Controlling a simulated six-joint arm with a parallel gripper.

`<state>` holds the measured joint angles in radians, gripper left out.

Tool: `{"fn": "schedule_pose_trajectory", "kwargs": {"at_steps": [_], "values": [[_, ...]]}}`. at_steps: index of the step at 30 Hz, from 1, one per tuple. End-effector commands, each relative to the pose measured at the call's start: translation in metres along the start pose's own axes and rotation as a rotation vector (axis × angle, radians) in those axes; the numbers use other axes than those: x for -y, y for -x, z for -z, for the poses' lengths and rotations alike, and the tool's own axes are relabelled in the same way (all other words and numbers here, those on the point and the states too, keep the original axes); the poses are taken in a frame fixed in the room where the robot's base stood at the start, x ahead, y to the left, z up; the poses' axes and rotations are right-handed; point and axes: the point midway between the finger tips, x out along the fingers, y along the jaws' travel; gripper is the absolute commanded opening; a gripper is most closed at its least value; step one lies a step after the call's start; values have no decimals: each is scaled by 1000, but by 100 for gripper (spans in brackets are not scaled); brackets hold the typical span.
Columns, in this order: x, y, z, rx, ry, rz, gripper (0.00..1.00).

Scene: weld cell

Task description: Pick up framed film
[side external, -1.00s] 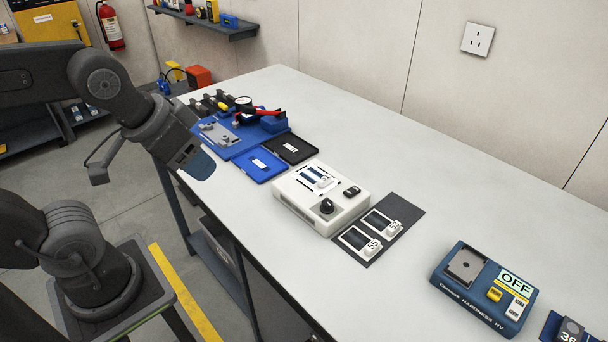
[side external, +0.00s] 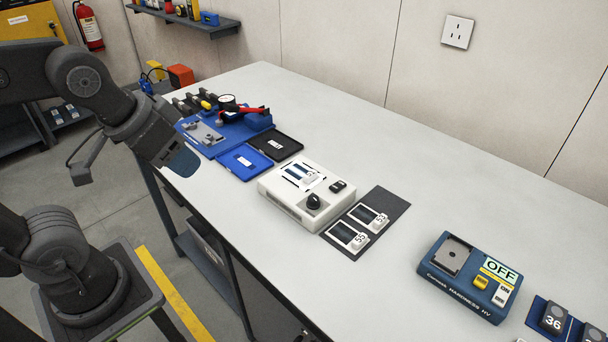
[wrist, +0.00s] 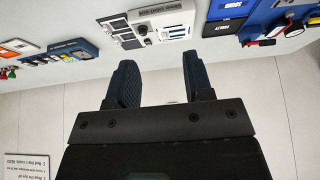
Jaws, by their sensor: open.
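Two white-framed dark films, one nearer (side external: 345,235) and one farther (side external: 367,215), lie side by side on a dark mat (side external: 396,203) on the bench. Each has a white numbered tab. Another framed film (side external: 300,172) appears to sit on top of a white viewer box (side external: 280,202) with a black knob. My gripper (side external: 182,165) is at the bench's left edge, above and apart from the films. In the wrist view my two blue fingers (wrist: 158,60) are spread apart with nothing between them; the framed films (wrist: 116,27) show beyond them.
Left of the viewer lie a blue tray (side external: 240,170) and a black tray (side external: 285,151), with a blue fixture (side external: 190,125) behind them. A blue hardness tester (side external: 447,281) marked OFF stands at the right. The bench (side external: 400,150) behind the mat is clear.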

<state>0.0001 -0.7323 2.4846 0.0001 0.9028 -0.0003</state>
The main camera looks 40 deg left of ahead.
Motion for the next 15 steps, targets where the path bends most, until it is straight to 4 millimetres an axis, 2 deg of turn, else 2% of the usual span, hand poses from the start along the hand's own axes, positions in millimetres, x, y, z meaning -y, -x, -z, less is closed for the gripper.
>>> {"fn": "schedule_pose_trajectory", "kwargs": {"at_steps": [5, 8, 11, 15], "values": [[-1, -5, 38, 61, 0, -1, 47], [-2, -16, 72, 109, 0, -2, 47], [-4, -33, 106, 158, 1, -2, 47], [-6, -68, 147, 228, 0, -2, 47]]}}
